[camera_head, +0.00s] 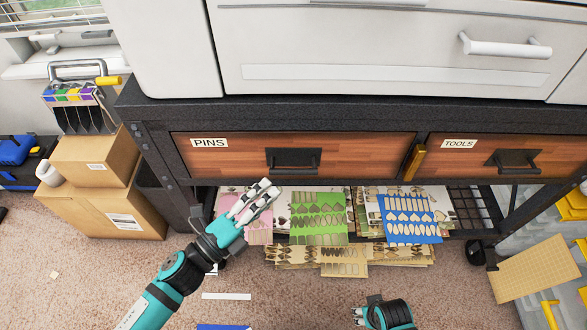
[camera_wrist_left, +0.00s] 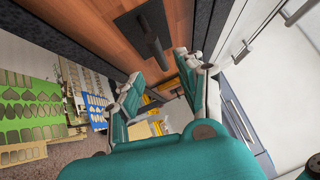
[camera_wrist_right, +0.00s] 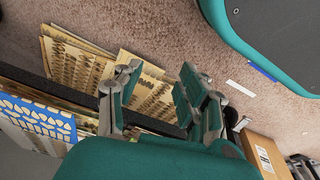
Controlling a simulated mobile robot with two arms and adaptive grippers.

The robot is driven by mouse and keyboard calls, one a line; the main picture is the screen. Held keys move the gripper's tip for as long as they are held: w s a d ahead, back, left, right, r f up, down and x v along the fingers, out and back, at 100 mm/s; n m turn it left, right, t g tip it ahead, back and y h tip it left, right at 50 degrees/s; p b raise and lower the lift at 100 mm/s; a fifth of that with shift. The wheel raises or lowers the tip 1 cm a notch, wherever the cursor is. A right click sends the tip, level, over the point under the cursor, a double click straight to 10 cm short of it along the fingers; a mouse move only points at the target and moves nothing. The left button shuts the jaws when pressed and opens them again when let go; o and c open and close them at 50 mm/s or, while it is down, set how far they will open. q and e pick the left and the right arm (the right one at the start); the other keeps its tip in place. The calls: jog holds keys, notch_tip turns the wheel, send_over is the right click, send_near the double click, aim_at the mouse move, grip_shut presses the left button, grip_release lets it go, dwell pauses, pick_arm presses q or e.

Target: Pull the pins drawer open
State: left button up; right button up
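The pins drawer (camera_head: 235,154) has a wooden front, a white PINS label (camera_head: 209,142) and a black handle (camera_head: 293,160). Its front looks flush with the dark frame. My left gripper (camera_head: 265,194) is below and a little left of this handle, apart from it. In the left wrist view, the drawer handle (camera_wrist_left: 152,42) lies ahead of the open left fingers (camera_wrist_left: 158,68), with nothing between them. My right gripper (camera_wrist_right: 160,70) is open and empty, low over the carpet. Only part of it shows at the bottom of the head view.
The tools drawer (camera_head: 484,153) is to the right, with a brass-coloured post (camera_head: 414,162) between. Patterned sheets (camera_head: 318,216) lie on the shelf below. Cardboard boxes (camera_head: 108,208) stand left, a yellow-and-grey rack (camera_head: 560,240) right. A white drawer unit (camera_head: 380,50) is above.

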aim_at(294, 170)
pick_arm(q)
jog(key=x, duration=0.8)
jog(key=shift+w, duration=0.1)
pick_arm(e)
jog(key=shift+s+d+f, duration=0.1)
jog(key=shift+s+f, duration=0.25)
jog(key=shift+f, duration=0.5)
pick_arm(q)
jog(key=shift+c, duration=0.2)
jog(key=c, duration=0.7)
grip_shut()
jog(key=shift+f, duration=0.1)
pick_arm(e)
jog(key=shift+s, duration=0.1)
